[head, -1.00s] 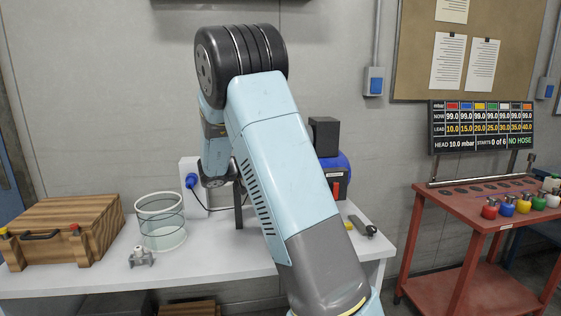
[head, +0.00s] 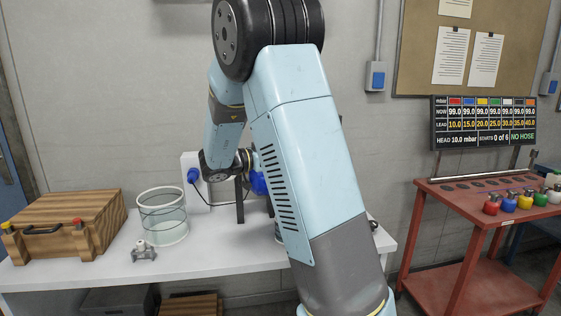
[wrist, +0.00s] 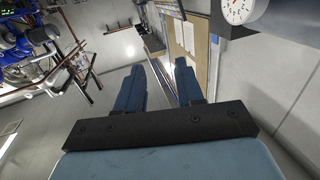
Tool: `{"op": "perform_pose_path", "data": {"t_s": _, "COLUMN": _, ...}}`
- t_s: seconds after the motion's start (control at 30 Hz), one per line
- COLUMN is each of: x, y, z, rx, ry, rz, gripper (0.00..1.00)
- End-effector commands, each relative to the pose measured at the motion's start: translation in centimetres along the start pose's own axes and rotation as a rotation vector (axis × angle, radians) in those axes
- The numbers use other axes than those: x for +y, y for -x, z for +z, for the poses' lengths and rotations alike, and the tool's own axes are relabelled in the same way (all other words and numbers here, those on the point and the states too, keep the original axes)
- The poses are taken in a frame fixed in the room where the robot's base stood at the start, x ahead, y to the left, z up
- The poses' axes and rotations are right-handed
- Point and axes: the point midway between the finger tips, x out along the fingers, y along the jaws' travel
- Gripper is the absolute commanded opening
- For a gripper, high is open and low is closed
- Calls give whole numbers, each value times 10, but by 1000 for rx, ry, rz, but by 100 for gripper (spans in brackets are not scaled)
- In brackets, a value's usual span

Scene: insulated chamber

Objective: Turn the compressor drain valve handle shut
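The blue compressor (head: 258,183) stands at the back of the white bench in the head view, mostly hidden behind my arm. I cannot make out its drain valve handle in either current view. My gripper (wrist: 160,65) shows in the wrist view with its two blue fingers apart and nothing between them. In the head view the gripper is hidden behind my arm. A round white pressure gauge (wrist: 238,10) on a grey body is close at the wrist view's upper right, apart from the fingers.
The white bench (head: 205,258) holds a wooden crate (head: 65,222), a glass cylinder (head: 163,222) and a small metal fitting (head: 144,252). A red cart (head: 445,195) with coloured bottles stands right. A scoreboard (head: 484,122) reads NO HOSE.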

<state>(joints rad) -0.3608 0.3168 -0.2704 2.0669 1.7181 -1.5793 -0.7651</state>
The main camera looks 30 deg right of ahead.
Motion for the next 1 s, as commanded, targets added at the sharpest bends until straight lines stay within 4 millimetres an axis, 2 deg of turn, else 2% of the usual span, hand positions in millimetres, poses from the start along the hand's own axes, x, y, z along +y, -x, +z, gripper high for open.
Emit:
{"op": "perform_pose_path", "data": {"t_s": 0.07, "x": -3, "y": -10, "z": 2, "rx": -32, "ry": -26, "rz": -27, "gripper": 29}}
{"op": "perform_pose_path", "data": {"t_s": 0.37, "x": -33, "y": -63, "z": 27, "rx": -319, "ry": -232, "rz": -269, "gripper": 0}}
{"op": "perform_pose_path", "data": {"t_s": 0.5, "x": -42, "y": -76, "z": 36, "rx": -478, "ry": -327, "rz": -379, "gripper": 0}}
{"op": "perform_pose_path", "data": {"t_s": 0.77, "x": -45, "y": -78, "z": 46, "rx": -793, "ry": -472, "rz": -549, "gripper": 0}}
{"op": "perform_pose_path", "data": {"t_s": 1.0, "x": -26, "y": -60, "z": 48, "rx": -1107, "ry": -556, "rz": -656, "gripper": 0}}
